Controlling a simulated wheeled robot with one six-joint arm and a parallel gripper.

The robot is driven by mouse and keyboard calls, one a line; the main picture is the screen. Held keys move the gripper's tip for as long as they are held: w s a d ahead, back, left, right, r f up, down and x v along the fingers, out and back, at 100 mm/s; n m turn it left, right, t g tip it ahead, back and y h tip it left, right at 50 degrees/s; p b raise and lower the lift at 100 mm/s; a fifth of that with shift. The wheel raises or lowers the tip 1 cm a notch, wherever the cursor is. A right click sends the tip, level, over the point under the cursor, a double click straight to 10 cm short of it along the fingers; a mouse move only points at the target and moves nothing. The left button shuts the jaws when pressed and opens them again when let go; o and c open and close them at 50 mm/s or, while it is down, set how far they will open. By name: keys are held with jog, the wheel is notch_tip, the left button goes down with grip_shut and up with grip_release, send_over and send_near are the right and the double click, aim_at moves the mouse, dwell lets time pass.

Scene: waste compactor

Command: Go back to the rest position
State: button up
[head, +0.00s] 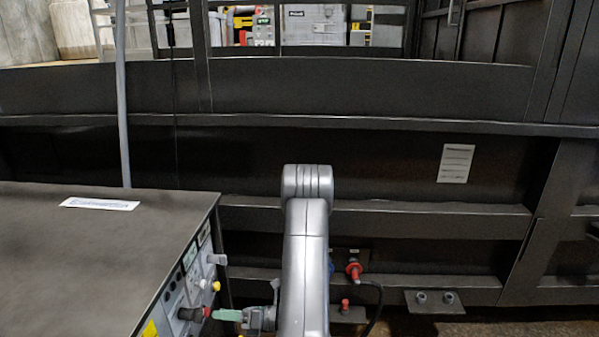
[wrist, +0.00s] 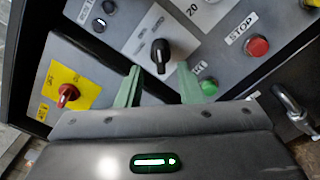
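My gripper (wrist: 160,80) shows two green fingers standing apart in the wrist view, with nothing between them. A black rotary knob (wrist: 160,54) on a light plate lies just past the gap between the fingertips. The right finger overlaps a green button (wrist: 208,87) in the picture; I cannot tell whether they touch. In the head view my gripper (head: 227,315) is at the right side of the control box (head: 90,240), close to its panel. My arm link hides part of the area behind it.
The panel also has a red button (wrist: 257,46) marked STOP, a red switch (wrist: 68,95) on a yellow plate, and a metal handle (wrist: 291,104) at the right. A dark metal compactor wall (head: 390,160) stands behind, with a red connector (head: 354,269) low down.

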aim_at(192, 314)
jog(key=a, duration=0.9)
jog(key=shift+w+a, duration=0.25)
jog(key=shift+w, duration=0.05)
jog(key=shift+d+f+n+b, duration=0.15)
jog(key=shift+n+b, duration=0.25)
jog(key=shift+b, duration=0.25)
jog(key=shift+n+b, duration=0.7)
jog(key=shift+n, duration=0.2)
jog(key=n+b, duration=0.3)
jog(key=n, duration=0.1)
jog(key=n+b, duration=0.2)
jog(key=shift+s+b, duration=0.3)
jog(key=d+p, duration=0.1)
jog(key=d, duration=1)
jog(key=shift+s+r+n+p, duration=0.3)
jog(key=shift+s+r, duration=0.05)
jog(key=shift+s, duration=0.05)
jog(key=shift+r, duration=0.1)
